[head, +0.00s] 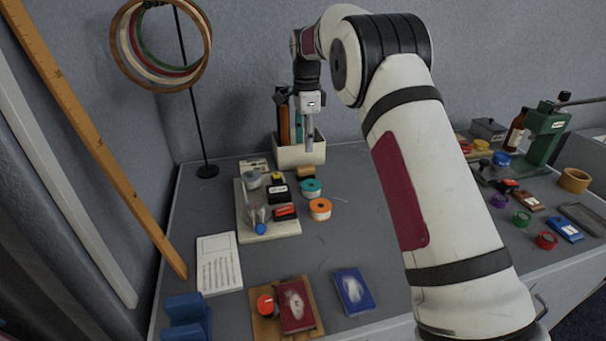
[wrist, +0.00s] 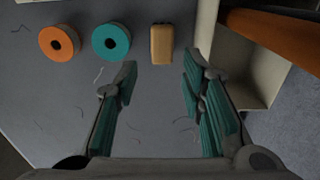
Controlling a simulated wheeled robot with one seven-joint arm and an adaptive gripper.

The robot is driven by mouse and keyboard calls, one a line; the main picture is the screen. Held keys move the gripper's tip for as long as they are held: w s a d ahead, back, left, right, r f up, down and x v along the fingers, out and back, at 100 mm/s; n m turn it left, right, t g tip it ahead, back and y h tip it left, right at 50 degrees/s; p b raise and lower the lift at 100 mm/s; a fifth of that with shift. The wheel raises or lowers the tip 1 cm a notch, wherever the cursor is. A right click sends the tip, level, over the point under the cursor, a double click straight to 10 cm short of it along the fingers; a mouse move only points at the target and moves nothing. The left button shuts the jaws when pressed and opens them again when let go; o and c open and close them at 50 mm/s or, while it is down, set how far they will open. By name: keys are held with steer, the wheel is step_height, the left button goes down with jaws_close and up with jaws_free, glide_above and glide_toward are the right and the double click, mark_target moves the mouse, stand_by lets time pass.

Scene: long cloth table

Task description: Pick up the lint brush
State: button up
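My gripper (head: 309,148) hangs in front of the cream holder (head: 290,155) at the back of the table. In the wrist view my gripper (wrist: 158,80) is open, with only grey cloth between its fingers. A tan block (wrist: 162,43) lies just beyond the fingertips, apart from them; it also shows in the head view (head: 305,171). No thing is clearly recognisable as the lint brush. Upright orange-brown and dark tools (head: 284,122) stand in the holder, partly hidden by my gripper. An orange-brown tool (wrist: 275,28) shows there in the wrist view.
A teal roll (wrist: 111,42) and an orange roll (wrist: 59,44) lie left of the block. A pale board (head: 250,225) holds small items. Red (head: 295,303) and blue (head: 352,290) books with whitish patches lie in front. A green press (head: 546,130) stands right.

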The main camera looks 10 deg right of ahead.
mark_target(306, 166)
steer(key=f, duration=0.9)
steer(key=shift+w+f+b, duration=0.2)
steer(key=shift+f+b, duration=0.15)
steer(key=shift+b, duration=0.05)
steer(key=shift+c, duration=0.6)
jaws_close()
